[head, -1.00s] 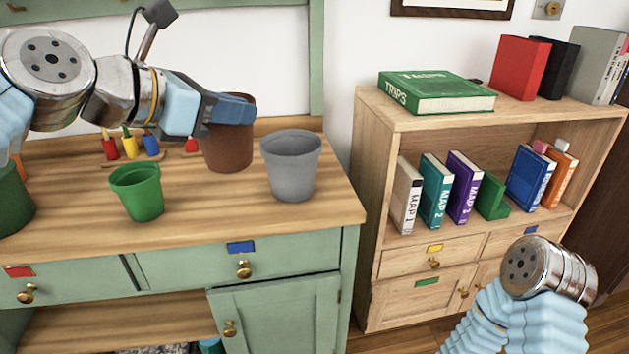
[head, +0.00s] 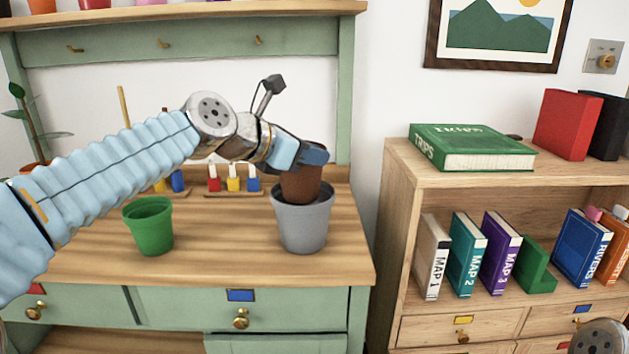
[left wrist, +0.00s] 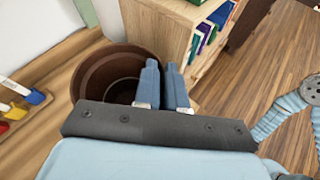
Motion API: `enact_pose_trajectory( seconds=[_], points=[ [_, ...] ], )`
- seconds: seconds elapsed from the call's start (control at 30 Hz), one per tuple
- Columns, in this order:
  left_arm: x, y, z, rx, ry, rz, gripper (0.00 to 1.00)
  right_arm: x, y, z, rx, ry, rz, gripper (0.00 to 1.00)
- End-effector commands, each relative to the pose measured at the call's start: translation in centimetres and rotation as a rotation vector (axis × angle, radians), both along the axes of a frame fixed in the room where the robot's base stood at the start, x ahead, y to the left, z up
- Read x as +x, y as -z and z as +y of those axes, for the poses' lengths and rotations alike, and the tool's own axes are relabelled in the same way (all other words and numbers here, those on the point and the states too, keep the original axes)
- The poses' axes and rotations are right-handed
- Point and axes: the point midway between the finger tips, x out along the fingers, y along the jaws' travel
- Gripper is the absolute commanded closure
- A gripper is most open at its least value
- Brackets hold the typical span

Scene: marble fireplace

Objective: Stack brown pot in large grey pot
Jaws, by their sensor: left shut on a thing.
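The brown pot (head: 300,186) is upright at the mouth of the large grey pot (head: 303,227), which stands on the wooden worktop near its right end. Its lower end overlaps the grey pot's opening; how deep it sits inside is hard to tell. My left gripper (head: 314,155) is shut on the brown pot's rim at the right side. In the left wrist view the brown pot (left wrist: 88,82) shows its open, empty inside, with the fingers (left wrist: 163,86) at its rim. The grey pot is hidden there. My right gripper is out of view.
A green pot (head: 149,228) stands left of the grey pot. A wooden bookshelf (head: 395,225) with books is to the right. The worktop between the green and grey pots is clear.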

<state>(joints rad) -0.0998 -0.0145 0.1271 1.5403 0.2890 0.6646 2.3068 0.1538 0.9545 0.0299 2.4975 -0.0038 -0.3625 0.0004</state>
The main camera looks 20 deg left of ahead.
Motion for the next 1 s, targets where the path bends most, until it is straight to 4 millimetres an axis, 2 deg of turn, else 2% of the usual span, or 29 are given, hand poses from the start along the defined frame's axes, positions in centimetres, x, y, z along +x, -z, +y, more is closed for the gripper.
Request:
enact_pose_trajectory(
  seconds=[0.27,0.43,0.7,1.0],
  points=[
    [1.5,2.0,0.0,-0.001,-0.001,0.002,1.0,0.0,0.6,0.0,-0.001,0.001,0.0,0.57],
    [1.4,4.7,0.0,-0.002,-0.001,0.001,1.0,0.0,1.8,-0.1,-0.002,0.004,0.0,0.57],
    [1.4,4.7,0.0,0.0,-0.001,-0.001,1.0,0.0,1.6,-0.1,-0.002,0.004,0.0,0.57],
    [1.4,5.7,0.0,-0.001,0.0,0.0,1.0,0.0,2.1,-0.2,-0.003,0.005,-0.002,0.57]
  ],
)
